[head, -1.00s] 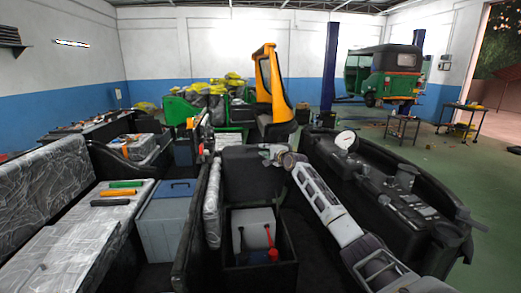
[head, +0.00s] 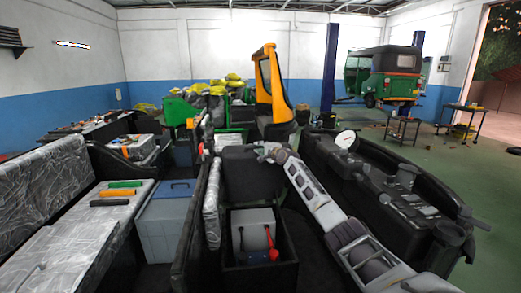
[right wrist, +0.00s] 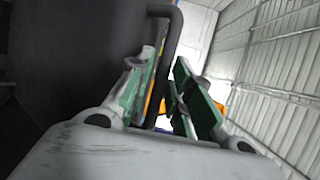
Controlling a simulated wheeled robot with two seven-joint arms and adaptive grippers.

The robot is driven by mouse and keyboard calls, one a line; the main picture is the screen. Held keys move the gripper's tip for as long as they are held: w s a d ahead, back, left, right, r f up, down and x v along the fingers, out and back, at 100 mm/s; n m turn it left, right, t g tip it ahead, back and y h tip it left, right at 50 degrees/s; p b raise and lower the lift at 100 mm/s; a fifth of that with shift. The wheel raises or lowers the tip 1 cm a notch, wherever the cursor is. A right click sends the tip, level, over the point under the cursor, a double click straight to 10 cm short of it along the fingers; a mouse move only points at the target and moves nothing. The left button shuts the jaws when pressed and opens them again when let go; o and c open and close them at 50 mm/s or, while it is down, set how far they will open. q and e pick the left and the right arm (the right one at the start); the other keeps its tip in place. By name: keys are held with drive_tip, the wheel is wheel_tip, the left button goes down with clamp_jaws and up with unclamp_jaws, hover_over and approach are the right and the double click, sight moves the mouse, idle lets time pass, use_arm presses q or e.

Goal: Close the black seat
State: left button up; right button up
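The black seat (head: 250,178) is a dark panel standing raised at the back of an open black box in the head view. My right arm reaches in from the lower right, and its gripper (head: 266,152) is at the panel's upper edge. In the right wrist view the green-padded fingers (right wrist: 168,95) are apart. A dark bar (right wrist: 168,60) runs between them, close to the left finger; I cannot tell whether they touch. A large dark surface, likely the seat panel, fills the left of that view. My left gripper is not in view.
The open box (head: 288,272) holds a grey block (head: 253,222) and red- and black-handled tools. A grey-blue case (head: 167,225) and a wrapped bench (head: 70,240) are on the left. A black dashboard part (head: 385,190) lies right of my arm.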

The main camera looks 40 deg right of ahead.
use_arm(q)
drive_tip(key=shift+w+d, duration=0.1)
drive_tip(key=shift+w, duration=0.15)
use_arm(e)
drive_tip(key=shift+w, duration=0.1)
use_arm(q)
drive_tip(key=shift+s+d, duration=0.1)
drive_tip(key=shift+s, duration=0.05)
use_arm(e)
clamp_jaws()
drive_tip(key=shift+f, duration=0.15)
